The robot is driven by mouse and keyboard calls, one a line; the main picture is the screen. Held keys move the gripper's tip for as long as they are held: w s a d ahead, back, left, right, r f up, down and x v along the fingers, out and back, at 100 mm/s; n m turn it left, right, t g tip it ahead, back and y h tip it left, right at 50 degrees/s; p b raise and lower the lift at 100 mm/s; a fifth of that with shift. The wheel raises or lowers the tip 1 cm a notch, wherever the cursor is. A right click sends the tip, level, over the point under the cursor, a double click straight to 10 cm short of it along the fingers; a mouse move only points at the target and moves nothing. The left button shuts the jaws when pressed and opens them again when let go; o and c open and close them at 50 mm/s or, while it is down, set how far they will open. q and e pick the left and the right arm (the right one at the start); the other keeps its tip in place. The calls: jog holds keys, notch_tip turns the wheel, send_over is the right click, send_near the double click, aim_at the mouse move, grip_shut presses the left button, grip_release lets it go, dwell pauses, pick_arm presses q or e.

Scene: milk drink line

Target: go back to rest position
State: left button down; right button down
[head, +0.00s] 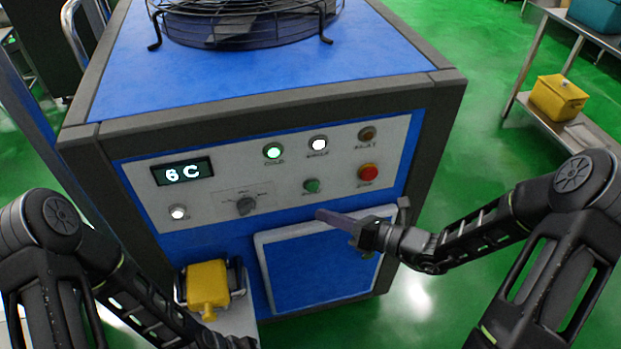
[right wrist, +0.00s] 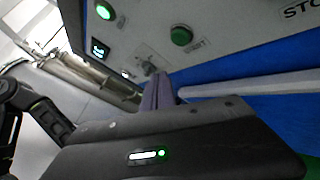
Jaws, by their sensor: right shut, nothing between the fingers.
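My right gripper (head: 322,214) is shut and empty, in front of the blue machine's front, just below the control panel (head: 215,195). In the right wrist view its fingers (right wrist: 158,92) lie together, with the green button (right wrist: 181,36) above them. In the head view that green button (head: 312,185) is just above the fingertips, and a red button (head: 368,173) is to its right. I cannot tell whether the fingertips touch the machine. My left arm reaches down to the bottom edge of the head view; its gripper is out of the picture.
The panel has a display (head: 182,172) reading 6C, a knob (head: 245,205) and lit buttons. A white-framed blue door (head: 320,270) is below. A yellow container (head: 207,286) is at the machine's lower left. A yellow box (head: 558,97) stands on a shelf at right. Green floor is clear between.

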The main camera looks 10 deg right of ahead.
jog(key=s+f+n+g+h, duration=0.7)
jog(key=s+f+n+g, duration=0.4)
jog(key=s+f+n, duration=0.9)
jog(key=s+a+f+n+h, duration=0.1)
jog(key=a+f+n, duration=0.3)
jog(key=n, duration=0.7)
jog(key=s+a, duration=0.1)
jog(key=a, duration=0.1)
jog(key=shift+a+f+n+t, duration=0.2)
jog(key=shift+a+n+t, duration=0.1)
jog(key=shift+a+n, duration=0.1)
